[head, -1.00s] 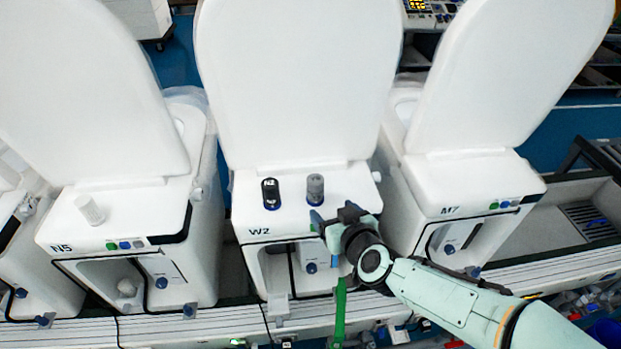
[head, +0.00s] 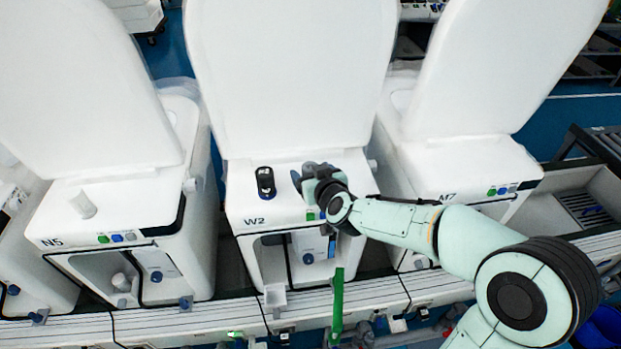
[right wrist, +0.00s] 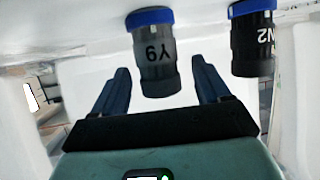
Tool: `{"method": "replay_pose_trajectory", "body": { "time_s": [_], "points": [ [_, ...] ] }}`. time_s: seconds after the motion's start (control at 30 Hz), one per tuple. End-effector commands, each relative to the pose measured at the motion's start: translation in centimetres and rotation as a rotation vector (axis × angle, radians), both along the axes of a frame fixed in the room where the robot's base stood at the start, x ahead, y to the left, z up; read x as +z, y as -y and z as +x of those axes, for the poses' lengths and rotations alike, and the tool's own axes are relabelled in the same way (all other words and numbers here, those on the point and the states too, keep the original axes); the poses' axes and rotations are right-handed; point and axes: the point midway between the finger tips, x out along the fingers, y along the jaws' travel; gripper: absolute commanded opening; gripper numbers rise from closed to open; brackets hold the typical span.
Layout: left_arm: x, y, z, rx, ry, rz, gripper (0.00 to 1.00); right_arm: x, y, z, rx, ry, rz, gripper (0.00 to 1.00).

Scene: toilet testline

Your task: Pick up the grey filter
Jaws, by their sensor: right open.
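The grey filter (right wrist: 158,62), marked Y9 with a blue band at one end, stands on the white toilet unit W2 (head: 240,205). In the head view it is largely hidden behind my right gripper (head: 303,180). In the right wrist view my right gripper (right wrist: 160,75) is open, with one dark blue finger on each side of the grey filter. Gaps show between the filter and both fingers, and it is not gripped. My left gripper is not in view.
A black filter (head: 265,182), marked N2, stands close beside the grey one and outside the fingers in the right wrist view (right wrist: 252,42). The raised white lid (head: 290,80) rises behind. A white filter (head: 83,205) is on unit N5.

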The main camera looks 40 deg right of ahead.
Motion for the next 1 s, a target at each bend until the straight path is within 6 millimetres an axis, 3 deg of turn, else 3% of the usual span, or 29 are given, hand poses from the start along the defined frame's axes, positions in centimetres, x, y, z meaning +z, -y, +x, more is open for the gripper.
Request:
{"method": "replay_pose_trajectory", "body": {
  "time_s": [0.13,0.37,0.53,0.57,1.0],
  "points": [
    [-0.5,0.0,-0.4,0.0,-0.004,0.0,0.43,-0.8,0.3,1.2,0.002,-0.002,-0.001,0.76],
    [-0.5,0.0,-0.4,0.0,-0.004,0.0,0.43,-0.7,0.4,1.3,0.001,-0.001,0.0,0.76],
    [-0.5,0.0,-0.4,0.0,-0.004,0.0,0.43,-0.7,0.4,1.3,0.001,-0.001,0.001,0.24],
    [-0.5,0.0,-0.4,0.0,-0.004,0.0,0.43,-0.7,0.4,1.3,0.001,-0.001,0.001,0.18],
    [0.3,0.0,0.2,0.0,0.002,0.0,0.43,0.2,0.6,1.6,0.001,0.0,0.0,0.18]
  ]
}}
